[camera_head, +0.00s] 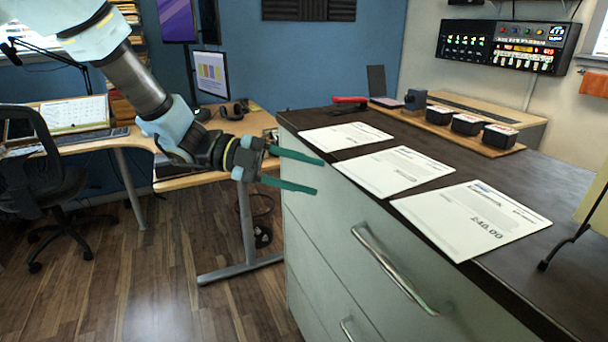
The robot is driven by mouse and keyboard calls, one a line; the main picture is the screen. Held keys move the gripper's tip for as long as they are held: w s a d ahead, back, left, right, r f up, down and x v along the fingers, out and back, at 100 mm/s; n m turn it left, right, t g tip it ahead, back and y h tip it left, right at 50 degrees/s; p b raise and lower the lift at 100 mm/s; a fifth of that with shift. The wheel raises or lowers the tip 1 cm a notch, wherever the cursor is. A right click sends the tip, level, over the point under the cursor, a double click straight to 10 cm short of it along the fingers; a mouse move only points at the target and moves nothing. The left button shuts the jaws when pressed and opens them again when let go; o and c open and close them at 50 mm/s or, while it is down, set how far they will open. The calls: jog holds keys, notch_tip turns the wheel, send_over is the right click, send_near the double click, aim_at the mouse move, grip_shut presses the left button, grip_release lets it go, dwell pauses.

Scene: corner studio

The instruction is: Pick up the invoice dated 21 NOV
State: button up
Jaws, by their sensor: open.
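Three white paper sheets lie flat in a row on the dark top of a drawer cabinet. The far sheet (345,135) is the smallest in view, the middle sheet (391,171) lies nearer, and the near sheet (470,217) shows a large "240.00". The dates on them are too small to read, so I cannot tell which is dated 21 NOV. My gripper (306,176) is open and empty, its two green fingers pointing right. It appears in front of the cabinet's left edge, left of the middle sheet, touching no paper.
The dark cabinet top (540,190) has bare room right of the sheets. A wooden tray (455,136) with several dark boxes and a red-handled tool (350,100) are behind. A dark stand (565,243) is at the right edge. Drawer handles (395,270) stick out in front.

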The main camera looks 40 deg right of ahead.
aim_at(375, 193)
jog(key=p+x, duration=0.3)
jog(key=x, duration=0.6)
jog(key=shift+x, duration=0.9)
jog(key=shift+f, duration=0.1)
jog(key=shift+c, duration=0.4)
grip_shut()
